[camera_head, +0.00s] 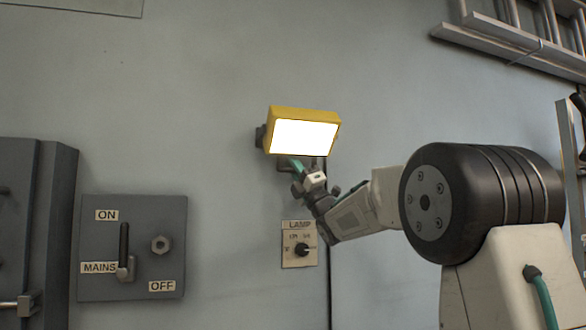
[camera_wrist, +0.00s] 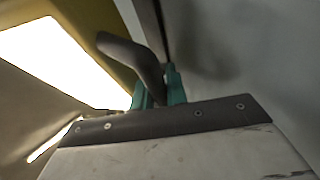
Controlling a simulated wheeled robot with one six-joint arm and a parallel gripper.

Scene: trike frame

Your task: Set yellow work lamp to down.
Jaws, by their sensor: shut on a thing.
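The yellow work lamp (camera_head: 305,113) is mounted on the grey wall, and its rectangular front panel glows white. The panel faces out into the room; I cannot tell its exact tilt. In the wrist view the yellow housing (camera_wrist: 97,35) and bright panel fill the upper left. A dark curved handle (camera_wrist: 130,52) runs from beside the housing down between my teal fingers. My gripper (camera_head: 297,166) is just under the lamp in the head view. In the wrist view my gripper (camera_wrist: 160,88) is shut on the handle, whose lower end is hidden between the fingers.
Below the lamp is a small LAMP panel with a dark knob (camera_head: 302,250). At left is a grey MAINS switch box (camera_head: 150,215) with a lever, beside a dark cabinet (camera_head: 50,220). A ladder (camera_head: 510,40) hangs at upper right.

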